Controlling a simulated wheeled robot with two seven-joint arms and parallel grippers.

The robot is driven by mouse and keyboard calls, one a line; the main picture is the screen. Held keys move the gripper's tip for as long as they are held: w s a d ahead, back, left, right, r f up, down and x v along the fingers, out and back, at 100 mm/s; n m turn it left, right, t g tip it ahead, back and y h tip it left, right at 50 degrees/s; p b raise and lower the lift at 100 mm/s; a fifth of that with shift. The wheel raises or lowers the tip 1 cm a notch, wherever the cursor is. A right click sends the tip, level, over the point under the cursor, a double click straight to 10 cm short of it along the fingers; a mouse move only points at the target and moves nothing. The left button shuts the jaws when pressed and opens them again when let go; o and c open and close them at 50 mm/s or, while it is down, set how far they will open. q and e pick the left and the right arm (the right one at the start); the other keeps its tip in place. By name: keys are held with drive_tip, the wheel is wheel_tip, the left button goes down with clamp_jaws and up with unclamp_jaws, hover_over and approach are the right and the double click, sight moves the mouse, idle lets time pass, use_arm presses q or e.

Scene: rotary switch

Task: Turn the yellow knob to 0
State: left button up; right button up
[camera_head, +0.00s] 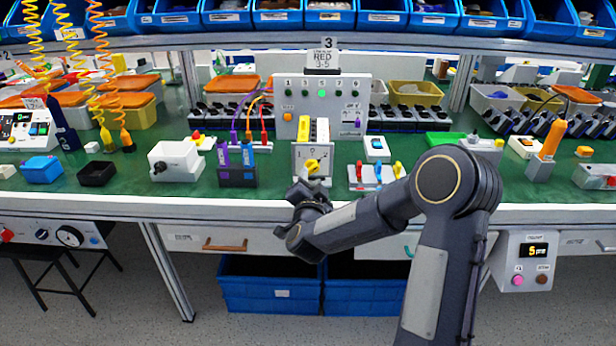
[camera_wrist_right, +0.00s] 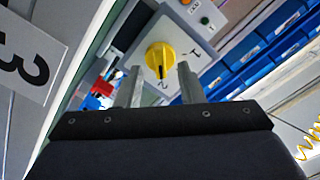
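The yellow knob (camera_head: 312,166) is on the front of a small light-grey box (camera_head: 299,160) near the front edge of the green bench, at the centre of the head view. In the head view my right gripper (camera_head: 308,190) is just in front of the box. My left gripper is not in view.
A larger grey panel (camera_head: 346,97) with several coloured buttons stands behind the box. Blue and purple clips (camera_head: 236,160) stand to its left, and red and blue switches (camera_head: 366,172) to its right. Blue bins (camera_head: 278,18) line the upper shelf.

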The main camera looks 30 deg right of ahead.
sight(314, 167)
drive_tip(key=shift+x, duration=1.3)
clamp_jaws()
